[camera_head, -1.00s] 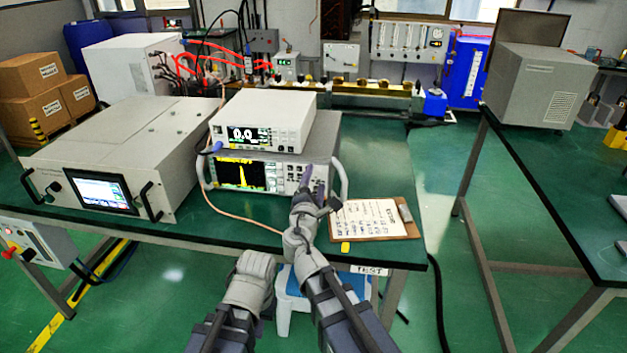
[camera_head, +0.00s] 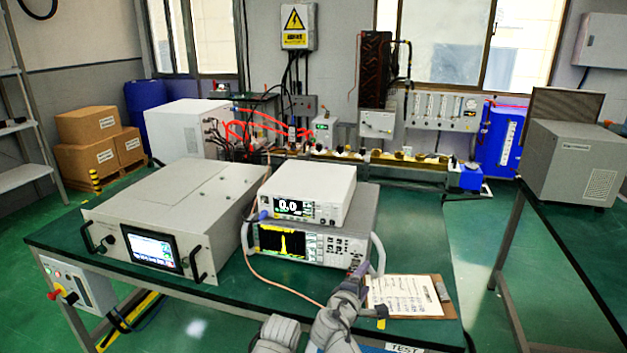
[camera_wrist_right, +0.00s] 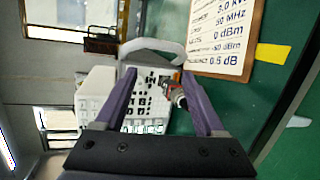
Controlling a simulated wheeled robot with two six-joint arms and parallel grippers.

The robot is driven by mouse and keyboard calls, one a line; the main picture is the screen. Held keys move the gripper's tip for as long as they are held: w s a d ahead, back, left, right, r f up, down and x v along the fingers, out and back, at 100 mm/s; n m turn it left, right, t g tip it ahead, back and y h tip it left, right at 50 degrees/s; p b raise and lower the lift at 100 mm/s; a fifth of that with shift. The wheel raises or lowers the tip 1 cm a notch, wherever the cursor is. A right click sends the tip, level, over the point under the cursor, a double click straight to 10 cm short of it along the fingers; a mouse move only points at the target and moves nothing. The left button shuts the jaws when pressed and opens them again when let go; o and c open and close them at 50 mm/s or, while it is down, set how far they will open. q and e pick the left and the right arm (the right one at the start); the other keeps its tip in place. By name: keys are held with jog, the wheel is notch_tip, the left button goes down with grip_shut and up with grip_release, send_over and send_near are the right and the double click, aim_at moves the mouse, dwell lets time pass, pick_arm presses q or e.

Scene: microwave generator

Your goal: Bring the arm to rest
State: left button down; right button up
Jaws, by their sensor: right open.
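My right gripper (camera_head: 357,274) is in front of the lower right of the spectrum analyzer (camera_head: 330,247), left of the clipboard (camera_head: 408,297). In the right wrist view its two purple fingers (camera_wrist_right: 159,74) stand apart, with nothing held between them. The analyzer's button panel (camera_wrist_right: 150,98) lies beyond the fingers, and a dark connector with a red part (camera_wrist_right: 178,93) shows behind them. I cannot tell the distance to it. My left arm shows only as a grey link at the bottom edge of the head view; its gripper is not visible.
A white meter reading 0.0 (camera_head: 308,195) sits on the analyzer. A large grey unit with a screen (camera_head: 175,220) stands to the left on the green bench (camera_head: 415,235). A pink cable (camera_head: 285,288) loops across the bench front. A second table (camera_head: 590,255) stands at right.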

pick_arm(q)
notch_tip(320, 180, up, 16)
jog(key=p, duration=1.3)
pick_arm(e)
jog(key=s+a+m+g+y, duration=0.3)
jog(key=s+a+m+g, duration=0.2)
jog(key=s, duration=0.5)
jog(key=s+a+m+g+y, duration=0.3)
jog(key=s+a+m+g, duration=0.1)
jog(key=s+g, duration=0.4)
jog(key=shift+s+a+f+m, duration=0.2)
jog(key=shift+s+a+m, duration=0.25)
jog(key=shift+s, duration=0.45)
